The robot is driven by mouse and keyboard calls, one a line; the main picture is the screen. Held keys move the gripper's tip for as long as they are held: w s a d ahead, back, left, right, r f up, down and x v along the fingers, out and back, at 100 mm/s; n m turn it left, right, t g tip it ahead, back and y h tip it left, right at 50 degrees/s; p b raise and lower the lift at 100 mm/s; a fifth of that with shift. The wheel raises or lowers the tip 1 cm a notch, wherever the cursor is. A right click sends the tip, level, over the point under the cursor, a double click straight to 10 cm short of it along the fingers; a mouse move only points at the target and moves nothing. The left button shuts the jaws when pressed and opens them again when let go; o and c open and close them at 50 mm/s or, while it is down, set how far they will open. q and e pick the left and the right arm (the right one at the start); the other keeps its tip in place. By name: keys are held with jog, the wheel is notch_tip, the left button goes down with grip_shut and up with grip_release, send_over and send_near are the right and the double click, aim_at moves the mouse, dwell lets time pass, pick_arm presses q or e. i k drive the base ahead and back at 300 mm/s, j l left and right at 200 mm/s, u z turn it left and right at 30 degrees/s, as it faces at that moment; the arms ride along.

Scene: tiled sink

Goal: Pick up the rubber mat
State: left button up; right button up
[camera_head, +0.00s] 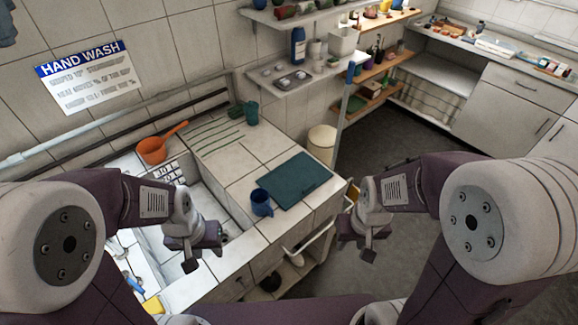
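A flat, dark teal rectangular mat (296,180) lies on the tiled counter, right of the sink, near the counter's right edge. I take it to be the rubber mat. A blue mug (261,204) stands at its near left corner. My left gripper (207,252) is over the near side of the sink, left of and nearer than the mat, open and empty. My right gripper (356,243) is beyond the counter's right edge, right of and nearer than the mat, open and empty. Neither gripper touches the mat.
An orange scoop (153,150) lies by the sink's far left. Green cups (250,114) stand at the back by the wall. A shelf (290,78) with bottles hangs above the counter's back. A cream bin (321,142) stands beyond the mat. Counter behind the mat is mostly clear.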

aim_at(291, 182)
jog(key=i+l+u, duration=0.1)
jog(key=l+u, duration=0.15)
jog(key=l, duration=0.2)
jog(key=l+u, duration=0.3)
jog(key=l, duration=0.2)
jog(key=l+u, duration=0.25)
jog(key=l, duration=0.25)
jog(key=l+u, duration=0.3)
jog(key=l, duration=0.2)
jog(key=k+l+u, duration=0.1)
jog(key=l+u, duration=0.15)
jog(key=l, duration=0.2)
jog(key=k+l+u, duration=0.1)
jog(key=l+u, duration=0.15)
jog(key=l, duration=0.2)
jog(key=k+l+u, duration=0.3)
jog(key=l, duration=0.15)
jog(key=i+l+u, duration=0.15)
jog(key=l+u, duration=0.25)
jog(key=l, duration=0.2)
jog(key=i+l+u, duration=0.1)
jog(key=l+u, duration=0.25)
jog(key=l, duration=0.3)
jog(key=l+u, duration=0.4)
jog(key=l, duration=0.2)
